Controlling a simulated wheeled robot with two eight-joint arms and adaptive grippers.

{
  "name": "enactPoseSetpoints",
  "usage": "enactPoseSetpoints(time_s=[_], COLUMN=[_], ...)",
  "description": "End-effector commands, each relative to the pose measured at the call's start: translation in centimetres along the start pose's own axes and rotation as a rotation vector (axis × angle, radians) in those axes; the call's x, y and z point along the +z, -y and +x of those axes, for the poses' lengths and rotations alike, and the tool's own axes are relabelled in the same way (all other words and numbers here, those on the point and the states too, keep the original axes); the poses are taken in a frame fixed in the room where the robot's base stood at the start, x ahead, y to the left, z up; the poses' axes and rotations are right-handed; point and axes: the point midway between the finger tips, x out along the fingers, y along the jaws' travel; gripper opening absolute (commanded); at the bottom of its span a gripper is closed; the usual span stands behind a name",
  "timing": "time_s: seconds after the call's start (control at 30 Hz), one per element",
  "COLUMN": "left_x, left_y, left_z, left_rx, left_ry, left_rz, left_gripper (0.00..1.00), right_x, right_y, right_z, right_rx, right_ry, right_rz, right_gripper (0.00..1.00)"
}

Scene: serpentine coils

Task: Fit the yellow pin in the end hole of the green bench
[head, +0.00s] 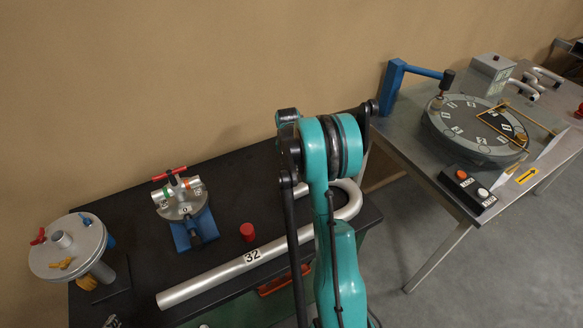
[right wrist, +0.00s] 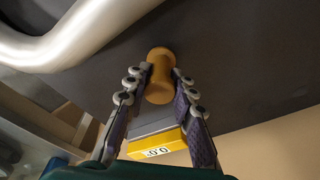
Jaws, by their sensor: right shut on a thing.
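The yellow pin (right wrist: 158,90), orange-yellow with a round wider end, is between the fingertips of my right gripper (right wrist: 162,74) in the right wrist view. The gripper is shut on it, over a dark surface. In the head view a teal arm of mine rises through the middle; its gripper and the pin are hidden there. The green bench (head: 243,183) has a black top, with green showing below its front edge. I cannot make out the end hole; my arm covers part of the bench's right side. My left gripper is in neither view.
A silver bent pipe (head: 205,283) marked 32 lies on the bench; a pipe (right wrist: 75,38) shows near the pin. A red cylinder (head: 247,232), a blue-based valve fixture (head: 196,228) and a round grey plate (head: 82,240) stand there. A grey table (head: 432,205) with a dial is at right.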

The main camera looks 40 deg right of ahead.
Motion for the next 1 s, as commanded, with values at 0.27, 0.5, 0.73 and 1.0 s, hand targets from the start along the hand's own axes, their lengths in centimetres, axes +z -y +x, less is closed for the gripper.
enactPoseSetpoints(time_s=[0.27, 0.5, 0.73, 1.0], left_x=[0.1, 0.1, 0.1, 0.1], left_y=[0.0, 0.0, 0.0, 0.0], left_z=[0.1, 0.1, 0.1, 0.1], left_rx=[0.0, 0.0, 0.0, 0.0], left_ry=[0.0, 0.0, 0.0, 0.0], left_rz=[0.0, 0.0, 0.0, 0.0], left_gripper=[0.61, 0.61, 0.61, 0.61], right_x=[0.2, 0.1, 0.1, 0.1], right_y=[0.0, 0.0, 0.0, 0.0], right_z=[0.3, 0.2, 0.1, -4.1], right_rx=[0.001, 0.001, 0.0, 0.0], right_ry=[0.004, 0.003, 0.002, 0.002], right_rz=[0.0, 0.0, 0.0, -0.001], right_gripper=[0.27, 0.49, 0.49, 0.49])
